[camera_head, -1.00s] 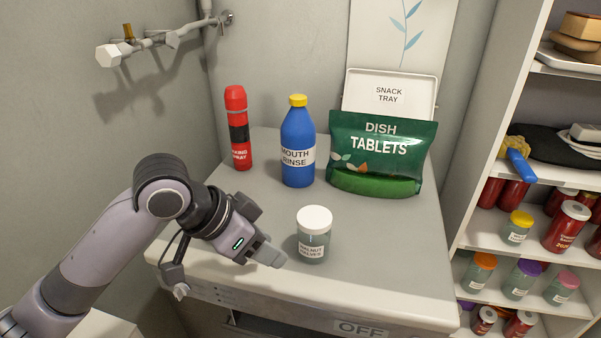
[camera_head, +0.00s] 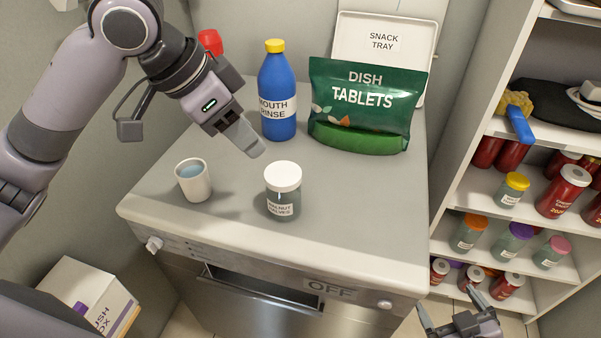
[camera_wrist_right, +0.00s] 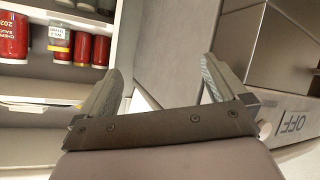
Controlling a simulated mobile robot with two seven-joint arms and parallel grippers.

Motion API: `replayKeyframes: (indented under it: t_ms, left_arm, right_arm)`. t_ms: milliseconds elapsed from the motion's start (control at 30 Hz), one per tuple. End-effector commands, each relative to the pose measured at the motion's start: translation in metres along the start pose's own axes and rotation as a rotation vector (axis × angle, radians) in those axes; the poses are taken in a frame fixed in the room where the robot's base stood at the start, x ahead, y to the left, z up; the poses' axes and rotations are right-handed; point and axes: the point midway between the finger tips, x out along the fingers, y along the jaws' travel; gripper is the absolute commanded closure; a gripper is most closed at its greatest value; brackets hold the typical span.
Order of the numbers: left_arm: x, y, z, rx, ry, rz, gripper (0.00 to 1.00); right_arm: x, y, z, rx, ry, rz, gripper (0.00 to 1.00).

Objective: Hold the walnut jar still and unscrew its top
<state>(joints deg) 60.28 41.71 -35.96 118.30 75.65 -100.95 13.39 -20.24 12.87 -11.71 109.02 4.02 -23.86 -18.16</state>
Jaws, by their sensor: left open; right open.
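The walnut jar (camera_head: 283,197) stands upright near the front of the white appliance top, with a white lid (camera_head: 283,176) on it. Its label reads walnut halves. My left gripper (camera_head: 248,140) is above and behind the jar, to its left, apart from it; it is open and empty. My right gripper (camera_head: 452,310) is low at the bottom right of the head view, beside the appliance front and well below the jar. It is open and empty in the right wrist view (camera_wrist_right: 158,85), where the jar does not show.
A white cup (camera_head: 194,184) of bluish liquid stands left of the jar. Behind are a blue mouth rinse bottle (camera_head: 277,100), a green dish tablets pouch (camera_head: 362,108), a snack tray (camera_head: 384,62) and a partly hidden red can (camera_head: 210,42). Shelves (camera_head: 470,200) with jars stand right.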

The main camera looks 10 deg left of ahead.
Motion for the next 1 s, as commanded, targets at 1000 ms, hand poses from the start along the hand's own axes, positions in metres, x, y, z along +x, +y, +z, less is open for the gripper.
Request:
replayKeyframes:
  t_ms: [1000]
  left_arm:
    - [0.0, 0.0, 0.0, 0.0, 0.001, 0.0, 0.57]
  right_arm:
    - [0.031, -0.037, -0.32, -1.866, 0.506, 0.363, 0.01]
